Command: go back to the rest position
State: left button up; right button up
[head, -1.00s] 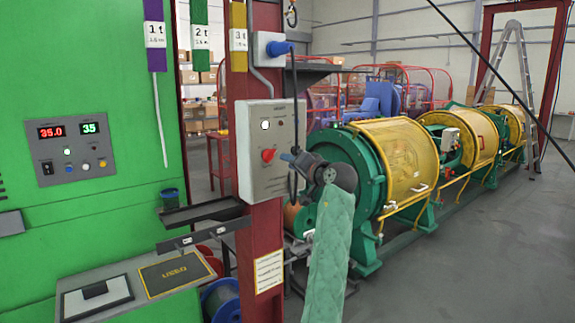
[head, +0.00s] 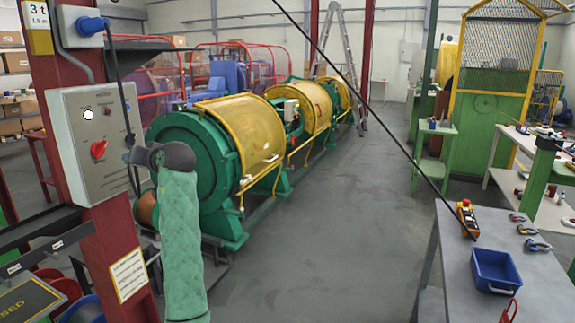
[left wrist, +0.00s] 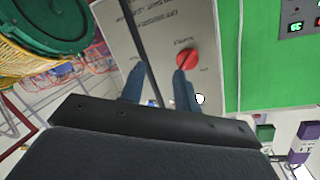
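My left arm in its green sleeve rises at the left of the head view. Its gripper (head: 134,156) is at the right edge of the grey control box (head: 94,140), near the red rotary knob (head: 98,149). In the left wrist view the two blue fingers (left wrist: 158,84) stand apart with the box face (left wrist: 150,50) beyond them. The red knob (left wrist: 187,61) shows just past the right fingertip; I cannot tell whether they touch. A black cable (left wrist: 140,50) passes across the gap, and nothing is visibly gripped. My right gripper is out of view.
The box hangs on a red column (head: 125,235). Behind it stands the green strander (head: 190,150) with yellow guards (head: 243,130). A grey table (head: 455,265) with a blue bin (head: 495,270) and an orange pendant (head: 467,218) is at right. The floor (head: 330,240) between is clear.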

pick_arm(q)
jog(key=s+d+f+m+t+h, duration=0.15)
jog(key=d+f+t+h, duration=0.25)
jog(key=d+h, duration=0.45)
jog(key=s+d+f+m+g+h, duration=0.15)
jog(key=s+d+f, duration=0.4)
jog(key=f, duration=0.55)
jog(key=s+d+f+m+g+h, duration=0.1)
jog(key=s+d+f+m+h, duration=0.1)
jog(key=s+d+f, duration=0.6)
jog(key=s+d+f+m+g+h, duration=0.2)
jog(key=s+f, duration=0.2)
jog(key=f, duration=0.9)
jog(key=s+d+f+g, duration=0.1)
jog(key=s+f+g, duration=0.2)
jog(key=s+f, duration=1)
jog(key=s+d+f+g, duration=0.1)
jog(key=s+f+g, duration=0.3)
jog(key=s+f, duration=0.8)
jog(key=s, duration=0.8)
jog(key=shift+s+d+f+h, duration=0.2)
jog(key=shift+s+f+h, duration=0.1)
jog(key=shift+s+f, duration=0.1)
jog(key=shift+w+r, duration=0.1)
jog(key=shift+w, duration=0.05)
